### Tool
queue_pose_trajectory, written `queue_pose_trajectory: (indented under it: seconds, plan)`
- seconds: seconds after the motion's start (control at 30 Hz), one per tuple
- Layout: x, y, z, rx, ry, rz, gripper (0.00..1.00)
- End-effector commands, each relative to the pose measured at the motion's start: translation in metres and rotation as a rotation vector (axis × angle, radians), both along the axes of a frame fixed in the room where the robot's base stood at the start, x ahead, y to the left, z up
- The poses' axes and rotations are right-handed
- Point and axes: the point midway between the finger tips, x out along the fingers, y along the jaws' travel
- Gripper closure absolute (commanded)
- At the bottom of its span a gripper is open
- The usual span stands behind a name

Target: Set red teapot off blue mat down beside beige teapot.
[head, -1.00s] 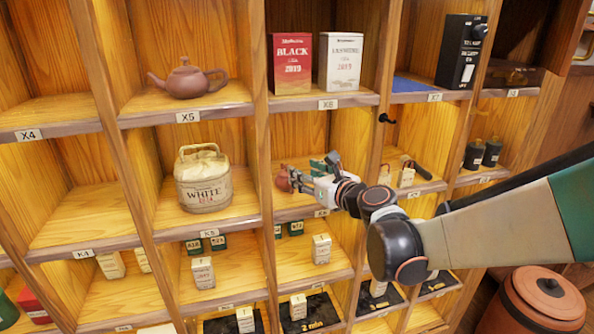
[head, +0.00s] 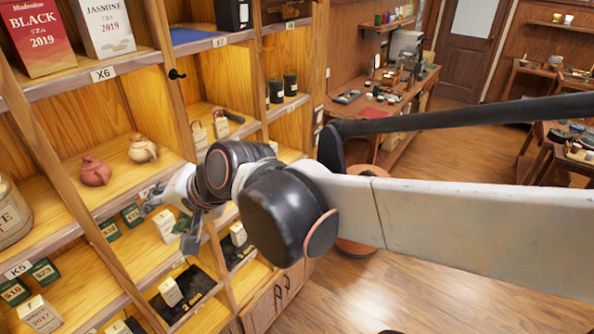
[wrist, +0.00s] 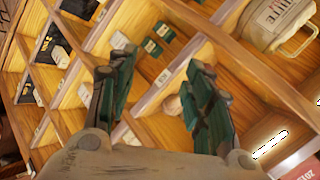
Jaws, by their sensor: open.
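The red teapot (head: 95,171) stands upright on a wooden shelf in the head view. The beige teapot (head: 142,149) stands beside it on the same shelf, to its right, with a small gap between them. The blue mat (head: 192,36) lies on a higher shelf, and its visible part is bare. My gripper (head: 170,218) is in front of the shelves, below and right of both teapots, apart from them. In the wrist view, its two fingers (wrist: 160,65) are spread with nothing held. A rounded pale thing shows past the right finger, partly hidden; I cannot tell which teapot it is.
Upright dividers stand on both sides of the teapots' compartment. Open floor (head: 400,290) lies to the right.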

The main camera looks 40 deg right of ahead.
Motion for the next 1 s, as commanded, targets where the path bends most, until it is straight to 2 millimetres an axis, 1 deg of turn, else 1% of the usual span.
queue_pose_trajectory:
  seconds: [0.03,0.1,0.2,0.33,0.4,0.5,1.0]
  plan:
    - [-0.020,-0.009,-0.007,-0.133,-0.004,0.073,0.54]
    - [-0.045,-0.023,-0.016,-0.325,-0.003,0.186,0.54]
    - [-0.074,-0.043,-0.027,-0.554,0.009,0.330,0.54]
    - [-0.099,-0.062,-0.036,-0.750,0.031,0.464,0.54]
    - [-0.106,-0.068,-0.038,-0.808,0.039,0.506,0.54]
    - [-0.110,-0.072,-0.040,-0.845,0.046,0.534,0.54]
    - [-0.109,-0.072,-0.040,-0.845,0.045,0.535,0.54]
